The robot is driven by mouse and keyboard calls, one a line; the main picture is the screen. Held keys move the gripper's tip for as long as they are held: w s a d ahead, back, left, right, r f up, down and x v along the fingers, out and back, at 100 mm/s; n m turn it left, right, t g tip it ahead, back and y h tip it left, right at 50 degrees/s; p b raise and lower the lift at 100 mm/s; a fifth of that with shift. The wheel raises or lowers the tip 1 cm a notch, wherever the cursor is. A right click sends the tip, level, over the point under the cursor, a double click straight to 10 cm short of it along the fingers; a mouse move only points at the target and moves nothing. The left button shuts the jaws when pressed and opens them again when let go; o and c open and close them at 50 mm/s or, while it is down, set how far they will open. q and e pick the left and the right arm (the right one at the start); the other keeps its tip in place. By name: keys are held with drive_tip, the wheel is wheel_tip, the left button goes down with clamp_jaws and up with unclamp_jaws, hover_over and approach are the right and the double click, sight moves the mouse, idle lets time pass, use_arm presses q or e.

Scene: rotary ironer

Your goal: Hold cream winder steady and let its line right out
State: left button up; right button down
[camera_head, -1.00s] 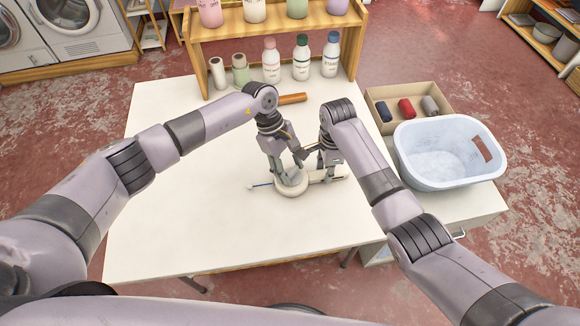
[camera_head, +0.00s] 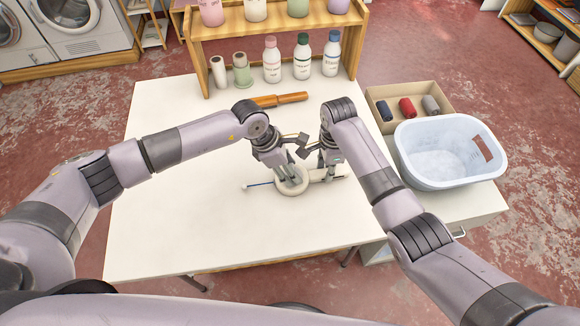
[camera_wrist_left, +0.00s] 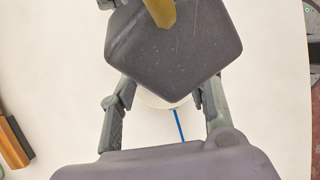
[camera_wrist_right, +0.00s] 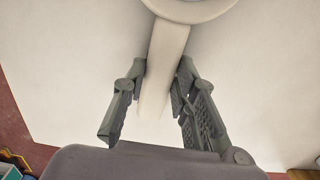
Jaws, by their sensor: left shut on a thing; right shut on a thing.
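The cream winder (camera_head: 290,187) lies on the white table, its round disc on the left and its handle (camera_wrist_right: 158,80) to the right. A blue line (camera_head: 262,184) runs from the disc leftward to a small pale end piece (camera_head: 244,187). The line also shows in the left wrist view (camera_wrist_left: 178,126). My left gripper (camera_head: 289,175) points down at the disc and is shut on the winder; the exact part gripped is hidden. My right gripper (camera_head: 330,176) is shut on the handle, with a finger on either side in the right wrist view (camera_wrist_right: 157,98).
A wooden roller (camera_head: 280,100) lies behind my grippers. Several bottles and two spools stand at the back by a wooden shelf (camera_head: 270,27). A pale laundry basket (camera_head: 445,180) and a cardboard box (camera_head: 440,96) of rolls are at right. The table's left and front are clear.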

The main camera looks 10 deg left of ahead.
use_arm(q)
drive_tip(key=shift+n, duration=0.5)
drive_tip(key=o, duration=1.2)
drive_tip(key=v, duration=1.2)
drive_tip(key=shift+s, duration=0.25)
use_arm(e)
drive_tip(key=c, duration=1.2)
unclamp_jaws()
